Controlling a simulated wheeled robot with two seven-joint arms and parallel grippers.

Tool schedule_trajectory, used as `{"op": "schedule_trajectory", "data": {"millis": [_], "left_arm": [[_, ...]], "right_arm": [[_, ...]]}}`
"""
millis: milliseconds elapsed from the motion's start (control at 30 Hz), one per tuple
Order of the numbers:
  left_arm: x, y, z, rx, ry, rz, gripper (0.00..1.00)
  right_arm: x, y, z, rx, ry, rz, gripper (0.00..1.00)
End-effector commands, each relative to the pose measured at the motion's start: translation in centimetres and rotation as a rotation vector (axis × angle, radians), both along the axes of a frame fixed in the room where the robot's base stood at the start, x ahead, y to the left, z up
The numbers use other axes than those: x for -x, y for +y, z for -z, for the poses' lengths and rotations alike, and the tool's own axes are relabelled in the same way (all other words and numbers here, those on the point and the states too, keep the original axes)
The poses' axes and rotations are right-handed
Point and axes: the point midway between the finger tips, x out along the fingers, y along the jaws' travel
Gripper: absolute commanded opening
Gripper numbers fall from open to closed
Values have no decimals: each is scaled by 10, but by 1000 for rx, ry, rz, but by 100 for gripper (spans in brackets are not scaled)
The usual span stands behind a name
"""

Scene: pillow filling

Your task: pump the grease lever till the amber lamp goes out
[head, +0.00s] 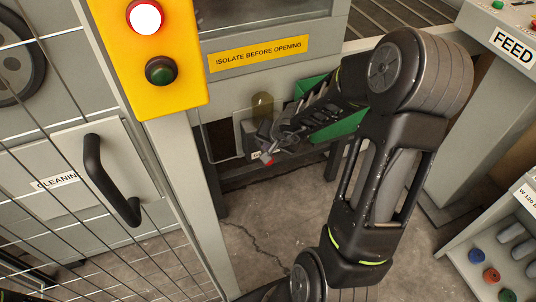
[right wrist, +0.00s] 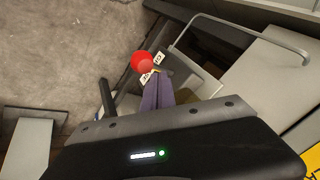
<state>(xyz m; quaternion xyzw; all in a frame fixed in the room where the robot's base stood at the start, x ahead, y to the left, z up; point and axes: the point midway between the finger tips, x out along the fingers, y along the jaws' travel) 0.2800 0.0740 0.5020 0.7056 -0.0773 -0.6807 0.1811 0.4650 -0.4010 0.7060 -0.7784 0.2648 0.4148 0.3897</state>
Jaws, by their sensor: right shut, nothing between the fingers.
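The grease lever shows as a red ball knob (head: 267,159) low behind the frame post in the head view. In the right wrist view the red knob (right wrist: 142,61) is just beyond my fingertips; its shaft is mostly hidden. My right gripper (head: 274,141) is shut and empty, close beside the knob. Its fingers (right wrist: 158,84) lie together in the right wrist view, and I cannot tell whether they touch the knob. A brownish amber cylinder (head: 262,106) stands above the gripper; I cannot tell whether it is the lamp or whether it is lit. My left gripper is out of view.
A yellow control box (head: 190,75) with a bright red-rimmed button and a dark green one hangs at upper left. A wire fence and a door with a black handle (head: 105,180) stand at left. A green bin (head: 340,126) sits behind my right arm. Concrete floor lies below.

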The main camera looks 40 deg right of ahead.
Motion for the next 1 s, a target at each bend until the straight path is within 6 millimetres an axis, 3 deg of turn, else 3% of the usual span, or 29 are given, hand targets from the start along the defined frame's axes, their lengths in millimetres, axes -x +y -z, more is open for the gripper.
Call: {"op": "schedule_trajectory", "data": {"millis": [1000], "left_arm": [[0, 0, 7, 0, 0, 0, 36]], "right_arm": [[2, 1, 8, 1, 0, -1, 0]]}}
